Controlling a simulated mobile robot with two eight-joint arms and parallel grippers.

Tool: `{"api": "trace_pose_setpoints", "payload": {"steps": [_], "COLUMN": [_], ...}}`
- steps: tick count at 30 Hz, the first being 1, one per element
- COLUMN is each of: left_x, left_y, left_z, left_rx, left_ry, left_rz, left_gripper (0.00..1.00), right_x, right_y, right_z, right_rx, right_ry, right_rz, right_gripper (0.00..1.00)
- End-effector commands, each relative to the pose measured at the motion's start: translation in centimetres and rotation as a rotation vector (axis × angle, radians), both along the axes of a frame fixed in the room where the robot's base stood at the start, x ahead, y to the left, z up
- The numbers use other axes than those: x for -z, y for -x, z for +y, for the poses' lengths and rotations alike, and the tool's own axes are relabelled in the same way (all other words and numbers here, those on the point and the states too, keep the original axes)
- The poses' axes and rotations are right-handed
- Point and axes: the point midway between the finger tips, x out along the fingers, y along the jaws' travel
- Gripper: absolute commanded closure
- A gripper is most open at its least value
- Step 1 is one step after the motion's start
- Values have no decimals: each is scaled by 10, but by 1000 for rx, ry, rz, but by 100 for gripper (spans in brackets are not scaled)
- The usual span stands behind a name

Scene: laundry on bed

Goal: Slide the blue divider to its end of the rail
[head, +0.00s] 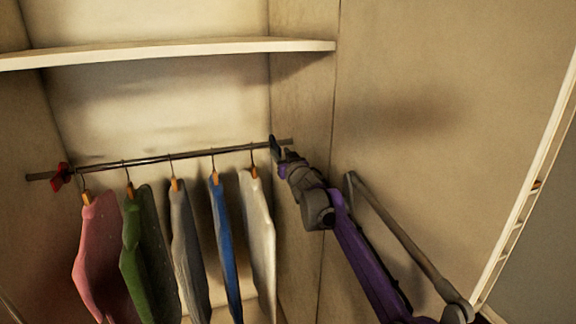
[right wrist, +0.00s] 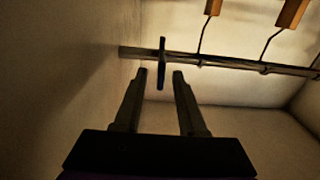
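The blue divider (head: 274,146), a thin dark blue piece, hangs on the dark metal rail (head: 150,160) close to its right end, by the right side wall. In the right wrist view the divider (right wrist: 161,62) stands just ahead of the fingertips, in line with the gap between them. My right gripper (head: 287,156) is right beside the divider in the head view. Its two fingers (right wrist: 160,73) are apart with nothing visibly clamped. Whether a finger touches the divider cannot be told. My left gripper is not in view.
A red divider (head: 60,177) sits near the rail's left end. Several garments on hangers, including a pink one (head: 100,255) and a white one (head: 258,225), hang between the dividers. A shelf (head: 170,51) runs above. The closet's right wall (head: 300,90) is close to my right gripper.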

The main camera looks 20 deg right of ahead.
Motion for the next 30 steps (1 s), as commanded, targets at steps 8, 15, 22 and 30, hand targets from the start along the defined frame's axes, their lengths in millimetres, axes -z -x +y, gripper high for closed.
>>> {"api": "trace_pose_setpoints", "payload": {"steps": [8, 15, 22, 30], "left_x": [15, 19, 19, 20], "left_y": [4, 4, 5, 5], "left_z": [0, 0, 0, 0], "left_rx": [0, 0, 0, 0], "left_ry": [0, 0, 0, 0], "left_rz": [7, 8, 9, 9], "left_gripper": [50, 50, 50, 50], "right_x": [2, 1, 0, 8], "right_y": [50, 74, 77, 79], "right_z": [-2, -3, -3, 3], "right_rx": [1, 1, 1, 11], "right_ry": [0, 0, 0, 37], "right_rz": [1, 1, 1, 34], "right_gripper": [60, 60, 60, 87]}}
